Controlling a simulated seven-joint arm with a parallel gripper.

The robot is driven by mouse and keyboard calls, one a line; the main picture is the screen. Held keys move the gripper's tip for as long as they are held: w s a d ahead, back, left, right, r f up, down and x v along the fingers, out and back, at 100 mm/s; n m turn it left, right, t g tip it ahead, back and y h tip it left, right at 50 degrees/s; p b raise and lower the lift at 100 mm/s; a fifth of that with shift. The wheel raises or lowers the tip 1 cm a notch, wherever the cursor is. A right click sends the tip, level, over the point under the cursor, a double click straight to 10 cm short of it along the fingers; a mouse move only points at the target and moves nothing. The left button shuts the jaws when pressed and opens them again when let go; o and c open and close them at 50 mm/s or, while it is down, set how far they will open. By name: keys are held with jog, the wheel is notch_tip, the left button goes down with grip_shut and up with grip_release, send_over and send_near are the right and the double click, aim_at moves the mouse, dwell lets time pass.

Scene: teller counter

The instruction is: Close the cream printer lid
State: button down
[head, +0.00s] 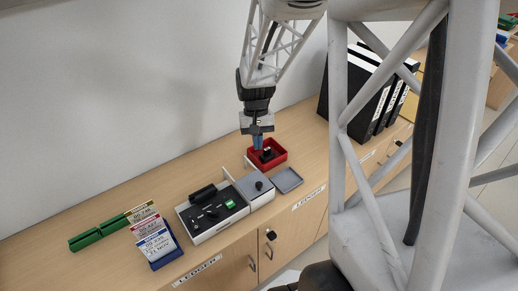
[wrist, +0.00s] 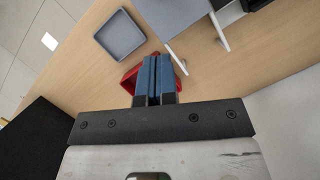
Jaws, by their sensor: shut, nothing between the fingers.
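A cream-sided machine (head: 212,213) with a black top panel and a green key sits on the counter. Two thin pale bars (wrist: 219,32) jut from that end; one shows in the head view behind the machine (head: 228,174). I cannot tell which part is the cream lid or how far it is open. My gripper (head: 258,144), with blue fingers, is shut and empty, pointing down over the red tray, behind the grey block; its fingers also show in the wrist view (wrist: 153,62).
The red tray (head: 282,155) holds a dark item. A grey open tray (head: 288,180) lies at the counter's front edge. A card rack (head: 165,259) and green holders (head: 87,240) stand left. Black binders (head: 370,100) stand right. Bare counter lies behind the machine.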

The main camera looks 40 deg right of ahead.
jog(key=shift+v, duration=1)
jog(key=shift+w+d, duration=0.1)
jog(key=shift+w, duration=0.85)
jog(key=shift+f, duration=0.15)
send_over(258, 172)
jog(key=f, duration=0.8)
jog(key=shift+w+a+f, duration=0.15)
jog(key=shift+a+f, duration=0.15)
jog(key=shift+f, duration=0.05)
jog(key=shift+s+a+f, duration=0.25)
jog(key=shift+s+a, duration=0.05)
jog(key=shift+s, duration=0.25)
jog(key=shift+s+a+f, duration=0.2)
jog(key=shift+s+a, duration=0.05)
jog(key=shift+s, duration=0.3)
jog(key=shift+s+a+f, duration=0.15)
jog(key=shift+s+a, duration=0.25)
jog(key=shift+s, duration=0.3)
